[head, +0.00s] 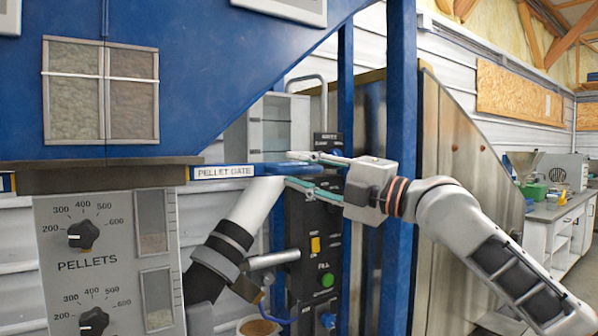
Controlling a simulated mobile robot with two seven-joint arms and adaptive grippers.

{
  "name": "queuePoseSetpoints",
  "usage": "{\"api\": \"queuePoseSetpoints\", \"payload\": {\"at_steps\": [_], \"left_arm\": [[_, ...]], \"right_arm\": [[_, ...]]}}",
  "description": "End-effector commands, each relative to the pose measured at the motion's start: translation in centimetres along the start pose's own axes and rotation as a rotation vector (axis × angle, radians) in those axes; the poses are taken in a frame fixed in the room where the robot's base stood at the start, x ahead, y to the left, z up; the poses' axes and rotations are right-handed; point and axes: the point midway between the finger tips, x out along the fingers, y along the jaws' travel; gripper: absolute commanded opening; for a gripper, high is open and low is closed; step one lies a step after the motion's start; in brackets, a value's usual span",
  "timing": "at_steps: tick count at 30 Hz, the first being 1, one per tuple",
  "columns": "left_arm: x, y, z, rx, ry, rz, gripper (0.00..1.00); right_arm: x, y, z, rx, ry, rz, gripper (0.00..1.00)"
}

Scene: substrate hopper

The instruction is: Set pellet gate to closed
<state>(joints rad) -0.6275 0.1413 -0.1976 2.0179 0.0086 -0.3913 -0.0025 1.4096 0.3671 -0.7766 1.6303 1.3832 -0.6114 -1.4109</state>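The pellet gate shows as a flat blue handle (286,170) beside the "PELLET GATE" label (222,172), under the blue hopper. It sticks out to the right of the label. My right gripper (291,169) reaches in from the right. Its two fingers are spread, one above and one below the blue handle, with the handle between them. Gaps seem to show, and I cannot tell whether either finger touches it. Part of the handle is hidden behind the fingers. My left gripper is not in view.
A grey panel (110,262) with "PELLETS" dials stands at lower left. A white pipe with dark bands (255,205) slants below the gate. A black control box (321,250) with buttons and a blue post (401,80) stand close to my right gripper.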

Motion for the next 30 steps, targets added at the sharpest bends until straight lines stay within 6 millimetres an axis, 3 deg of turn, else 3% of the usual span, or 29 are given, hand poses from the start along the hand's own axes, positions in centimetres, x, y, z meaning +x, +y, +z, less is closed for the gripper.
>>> {"api": "queuePoseSetpoints", "payload": {"at_steps": [18,30], "left_arm": [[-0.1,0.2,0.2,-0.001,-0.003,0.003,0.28],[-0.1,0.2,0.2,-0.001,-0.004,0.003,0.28]], "right_arm": [[-10.3,-0.1,0.1,0.000,-0.001,0.000,0.28],[-11.7,-0.1,-0.1,0.000,0.002,0.000,0.28]]}}
